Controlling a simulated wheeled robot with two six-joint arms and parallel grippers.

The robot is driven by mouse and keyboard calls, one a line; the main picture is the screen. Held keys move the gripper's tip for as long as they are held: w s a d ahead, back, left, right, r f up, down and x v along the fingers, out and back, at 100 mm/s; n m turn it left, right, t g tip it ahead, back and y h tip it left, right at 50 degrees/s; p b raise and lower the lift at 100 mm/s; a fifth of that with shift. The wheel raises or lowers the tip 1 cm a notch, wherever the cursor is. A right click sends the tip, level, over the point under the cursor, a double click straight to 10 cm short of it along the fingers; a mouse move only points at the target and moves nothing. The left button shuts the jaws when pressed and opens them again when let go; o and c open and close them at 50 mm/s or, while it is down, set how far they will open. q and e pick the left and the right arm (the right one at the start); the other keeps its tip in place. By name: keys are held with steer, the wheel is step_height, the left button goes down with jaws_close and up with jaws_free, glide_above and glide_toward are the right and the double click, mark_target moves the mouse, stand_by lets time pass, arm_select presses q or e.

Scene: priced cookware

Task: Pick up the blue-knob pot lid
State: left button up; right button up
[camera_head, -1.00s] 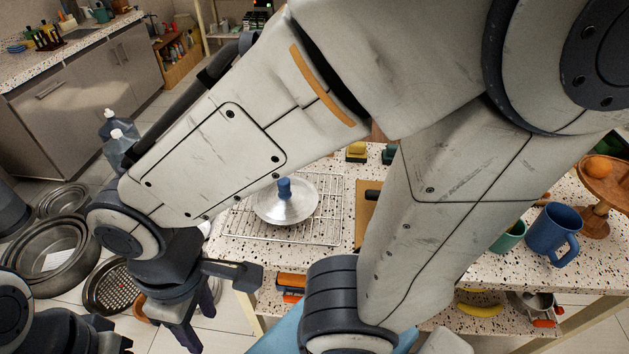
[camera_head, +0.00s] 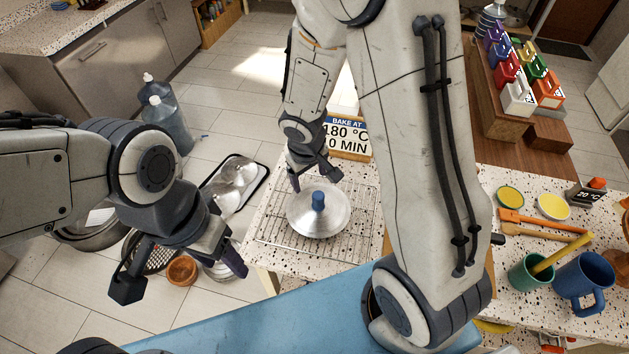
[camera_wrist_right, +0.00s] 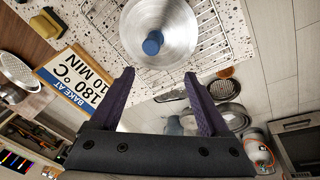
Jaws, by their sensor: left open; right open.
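The silver pot lid (camera_head: 333,224) with its blue knob (camera_head: 318,201) lies knob-up on a wire rack (camera_head: 362,248) on the speckled counter. My right gripper (camera_head: 314,180) is open and empty, just behind the lid and apart from the knob in the head view. In the right wrist view the lid (camera_wrist_right: 172,18) and its blue knob (camera_wrist_right: 153,43) show beyond the open fingertips of the right gripper (camera_wrist_right: 160,74). My left gripper (camera_head: 180,276) is open and empty, left of the counter over the floor.
A "BAKE AT 180 °C" sign (camera_head: 346,138) stands behind the rack, close to my right gripper. A blue mug (camera_head: 583,283) and a green cup (camera_head: 531,275) stand at the right. Pans and a tray (camera_head: 235,183) lie on the floor at the left.

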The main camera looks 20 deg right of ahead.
arm_select(q)
step_height(320, 180, up, 5)
steer(key=p, duration=0.3)
arm_select(e)
steer(key=m+y, duration=0.1)
glide_toward(319, 195)
steer(key=f, duration=0.1)
steer(key=shift+y, duration=0.3)
steer(key=f+b, duration=0.1)
steer(key=f, duration=0.1)
steer(key=f+b, duration=0.1)
steer(key=w+f+b, duration=0.1)
steer(key=f+b, duration=0.1)
steer(key=shift+d+f, duration=0.25)
steer(key=shift+f, duration=0.1)
steer(key=f+b, duration=0.2)
steer(key=w+f+b, duration=0.1)
steer(key=f+b, duration=0.1)
steer(key=f, duration=0.1)
steer(key=shift+a+f, duration=0.15)
steer(key=shift+f, duration=0.1)
arm_select(q)
step_height(319, 195, down, 8)
arm_select(e)
steer(key=shift+w+r, duration=0.1)
jaws_close()
